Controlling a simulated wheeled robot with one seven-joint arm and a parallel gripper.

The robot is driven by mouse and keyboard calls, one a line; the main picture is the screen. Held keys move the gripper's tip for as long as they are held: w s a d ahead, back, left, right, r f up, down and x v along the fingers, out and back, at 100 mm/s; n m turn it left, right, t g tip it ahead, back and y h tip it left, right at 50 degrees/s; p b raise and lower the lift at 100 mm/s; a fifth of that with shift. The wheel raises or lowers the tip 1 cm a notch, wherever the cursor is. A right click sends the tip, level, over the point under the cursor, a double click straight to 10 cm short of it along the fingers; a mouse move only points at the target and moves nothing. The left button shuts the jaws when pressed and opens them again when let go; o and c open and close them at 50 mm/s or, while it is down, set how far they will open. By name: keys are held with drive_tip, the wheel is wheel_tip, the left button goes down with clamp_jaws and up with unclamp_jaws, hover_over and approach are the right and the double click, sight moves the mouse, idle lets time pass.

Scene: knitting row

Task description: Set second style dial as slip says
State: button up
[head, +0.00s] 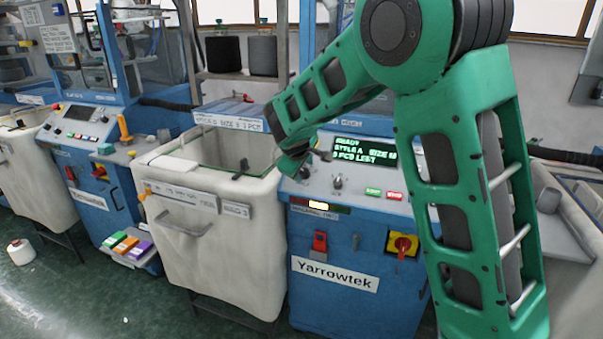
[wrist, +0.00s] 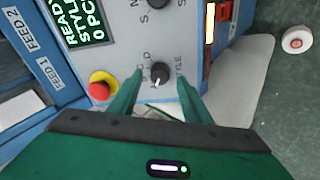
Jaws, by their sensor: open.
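The style dial (wrist: 160,74) is a dark round knob on the grey panel of the Yarrowtek machine, with letters around it. Its white mark points down and slightly left in the wrist view. My gripper (wrist: 160,76) is open, with one green finger on each side of the knob; I cannot tell whether they touch it. In the head view my gripper (head: 293,165) is at the panel's left end. The display (head: 362,150) reads READY, STYLE A, apparently size M. A slip (head: 228,122) on the bin's back rail seems to read style D, size S, 3 pcs.
A second dial (head: 337,182) sits beside it on the panel. A red and yellow stop button (wrist: 102,84) lies close to the left finger in the wrist view. A red and yellow switch (head: 402,245) is on the front. A white fabric bin (head: 215,260) stands left of the machine.

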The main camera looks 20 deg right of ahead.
drive_tip(key=shift+x, duration=1)
drive_tip(key=c, duration=1)
drive_tip(key=shift+c, duration=0.2)
